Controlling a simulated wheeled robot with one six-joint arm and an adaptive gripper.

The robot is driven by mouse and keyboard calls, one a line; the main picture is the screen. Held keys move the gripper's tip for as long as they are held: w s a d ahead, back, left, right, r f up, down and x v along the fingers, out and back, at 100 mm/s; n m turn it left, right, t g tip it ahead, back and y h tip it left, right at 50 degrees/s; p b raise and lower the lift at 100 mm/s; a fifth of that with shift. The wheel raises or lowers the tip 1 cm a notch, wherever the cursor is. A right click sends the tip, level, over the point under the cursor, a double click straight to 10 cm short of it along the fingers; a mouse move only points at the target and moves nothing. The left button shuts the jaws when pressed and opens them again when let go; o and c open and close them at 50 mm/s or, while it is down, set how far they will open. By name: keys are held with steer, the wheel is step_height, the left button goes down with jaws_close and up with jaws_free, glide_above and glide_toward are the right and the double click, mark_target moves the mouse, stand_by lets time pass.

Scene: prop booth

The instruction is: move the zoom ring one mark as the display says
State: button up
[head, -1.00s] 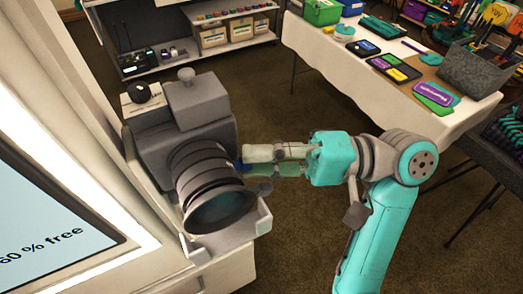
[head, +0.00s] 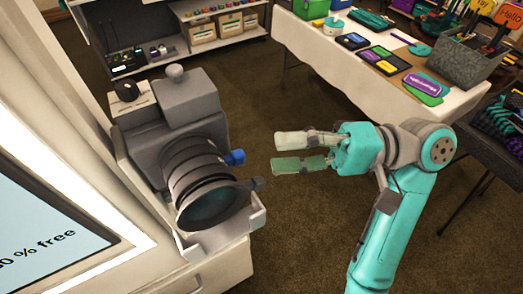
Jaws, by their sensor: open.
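A grey camera (head: 180,125) with a ringed lens sits in a pale cradle (head: 250,222) on the booth. The zoom ring appears to be one of the dark lens rings (head: 196,170); which one I cannot tell for sure. A blue knob (head: 235,157) and a dark grey knob (head: 257,184) stick out on the lens's right side. My gripper (head: 278,153) is open and empty, to the right of the lens and apart from both knobs. The display (head: 40,225) at the left is cut off; only "0 % free" shows. Any marks on the ring are too small to read.
A black dial (head: 127,91) sits on a box behind the camera. A white-covered table (head: 330,60) with signs and a grey bin stands at the back right. Shelves (head: 200,50) stand at the back. Carpeted floor is clear between my gripper and the table.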

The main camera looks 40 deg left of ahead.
steer(key=v, duration=0.6)
steer(key=shift+d, duration=0.2)
steer(key=shift+w, duration=0.15)
